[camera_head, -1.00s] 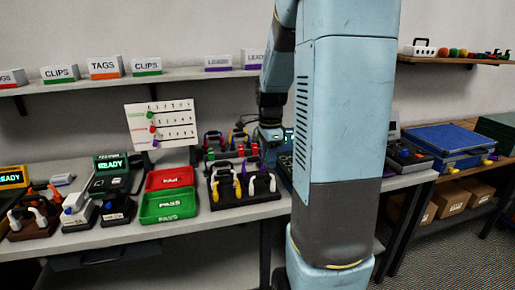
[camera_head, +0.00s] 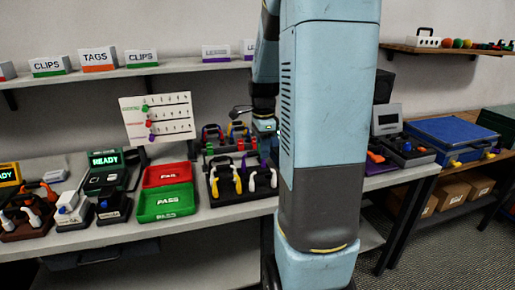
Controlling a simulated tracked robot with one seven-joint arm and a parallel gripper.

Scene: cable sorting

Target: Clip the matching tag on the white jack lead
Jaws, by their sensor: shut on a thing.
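My gripper (camera_head: 264,137) is at the end of my arm, over the back of the bench, just behind the black front rack (camera_head: 247,198). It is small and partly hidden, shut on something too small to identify. The front rack holds a yellow looped lead (camera_head: 236,178) on the left and a white looped lead (camera_head: 263,179) on the right. A purple bit shows beside the white lead. A rear rack (camera_head: 222,158) holds looped leads with red and green parts low down. More white leads (camera_head: 30,215) stand in a brown rack at far left. I cannot tell which is the jack lead.
A red FAIL tray (camera_head: 168,174) and green PASS tray (camera_head: 166,201) lie left of the front rack. A chart (camera_head: 158,118) with green, red and purple dots stands behind. Boxes labelled TAGS (camera_head: 98,58) and CLIPS (camera_head: 141,57) sit on the shelf. My arm hides the bench's right-centre.

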